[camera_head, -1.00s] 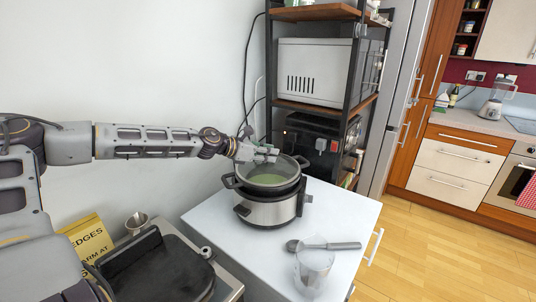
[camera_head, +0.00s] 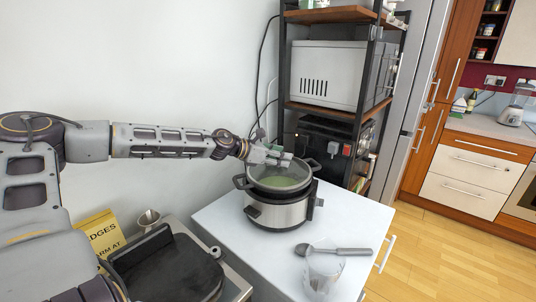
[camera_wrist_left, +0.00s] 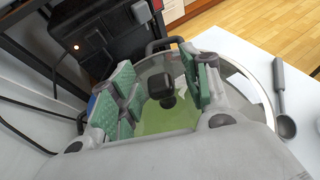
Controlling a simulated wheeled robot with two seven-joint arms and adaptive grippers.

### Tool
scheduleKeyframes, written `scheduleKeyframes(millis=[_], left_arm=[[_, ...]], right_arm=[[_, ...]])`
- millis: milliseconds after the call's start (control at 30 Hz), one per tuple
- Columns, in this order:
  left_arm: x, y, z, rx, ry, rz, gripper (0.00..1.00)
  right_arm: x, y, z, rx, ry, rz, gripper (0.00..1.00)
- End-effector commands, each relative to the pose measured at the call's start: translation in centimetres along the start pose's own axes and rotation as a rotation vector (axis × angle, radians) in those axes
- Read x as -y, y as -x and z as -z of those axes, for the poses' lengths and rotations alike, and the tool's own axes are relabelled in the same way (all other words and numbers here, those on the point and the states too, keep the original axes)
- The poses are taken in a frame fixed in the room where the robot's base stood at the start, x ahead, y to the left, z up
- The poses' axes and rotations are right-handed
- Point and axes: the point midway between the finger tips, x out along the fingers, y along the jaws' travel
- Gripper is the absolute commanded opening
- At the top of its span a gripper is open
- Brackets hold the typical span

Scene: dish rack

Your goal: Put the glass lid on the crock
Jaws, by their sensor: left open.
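The crock (camera_head: 275,210) is a steel slow cooker with a black rim and side handles, standing on the white cabinet top. The round glass lid (camera_head: 280,183) lies over its mouth and looks seated on the rim; green contents show through the glass. In the left wrist view the clear lid (camera_wrist_left: 232,72) has a black knob (camera_wrist_left: 167,88). My left gripper (camera_head: 280,158) is over the lid from the back left. Its green-padded fingers (camera_wrist_left: 160,88) are open on either side of the knob, with a visible gap. My right gripper is not in view.
A black rack with a microwave (camera_head: 325,75) rises behind. A dark grill or pan (camera_head: 165,270) and a yellow box (camera_head: 100,235) are at left.

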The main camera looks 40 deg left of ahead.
Motion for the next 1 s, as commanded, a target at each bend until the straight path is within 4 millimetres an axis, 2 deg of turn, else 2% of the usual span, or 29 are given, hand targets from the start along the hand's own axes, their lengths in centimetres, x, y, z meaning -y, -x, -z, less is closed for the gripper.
scheduleKeyframes(millis=[1000], left_arm=[[-0.1,2.4,-0.2,0.002,-0.002,-0.002,0.47]], right_arm=[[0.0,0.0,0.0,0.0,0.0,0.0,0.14]])
